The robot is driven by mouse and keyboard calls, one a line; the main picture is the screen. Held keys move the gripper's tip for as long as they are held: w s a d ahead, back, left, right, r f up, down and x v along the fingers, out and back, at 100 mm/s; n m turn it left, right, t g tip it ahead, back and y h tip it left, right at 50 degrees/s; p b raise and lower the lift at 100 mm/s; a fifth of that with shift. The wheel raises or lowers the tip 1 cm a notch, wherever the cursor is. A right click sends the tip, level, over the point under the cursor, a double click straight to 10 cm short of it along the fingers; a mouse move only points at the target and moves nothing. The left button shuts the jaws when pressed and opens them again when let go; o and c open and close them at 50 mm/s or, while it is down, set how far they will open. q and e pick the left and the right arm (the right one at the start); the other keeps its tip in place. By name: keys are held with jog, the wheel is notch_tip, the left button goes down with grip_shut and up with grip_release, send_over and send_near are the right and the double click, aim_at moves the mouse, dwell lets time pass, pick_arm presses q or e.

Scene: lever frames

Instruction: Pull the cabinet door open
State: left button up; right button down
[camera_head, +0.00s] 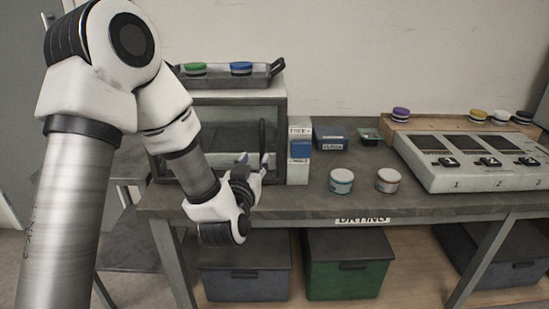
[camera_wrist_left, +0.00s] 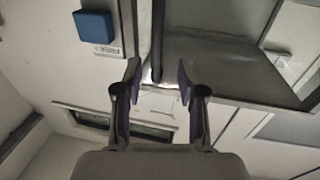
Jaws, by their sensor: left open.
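The cabinet (camera_head: 236,95) is a pale box on the left part of the bench. Its dark glass door (camera_head: 222,128) faces me and looks closed; my left arm covers part of it. A black upright handle (camera_head: 262,136) stands at the door's right side. My left gripper (camera_head: 254,166) is in front of the door by the handle's lower end, open. In the left wrist view the handle (camera_wrist_left: 157,35) runs down to between the two spread fingertips of the gripper (camera_wrist_left: 158,78). I cannot tell whether they touch it. My right gripper is not in view.
A tray (camera_head: 268,78) with green and blue lids sits on top of the cabinet. A blue-fronted box (camera_head: 300,150) stands close to its right. Two small jars (camera_head: 342,181) and a grey device (camera_head: 480,165) are farther right. Bins (camera_head: 345,275) sit under the bench.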

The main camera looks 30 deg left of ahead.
aim_at(261, 150)
pick_arm(q)
jog(key=x, duration=0.7)
jog(key=shift+w, duration=0.25)
jog(key=shift+d, duration=0.1)
grip_shut()
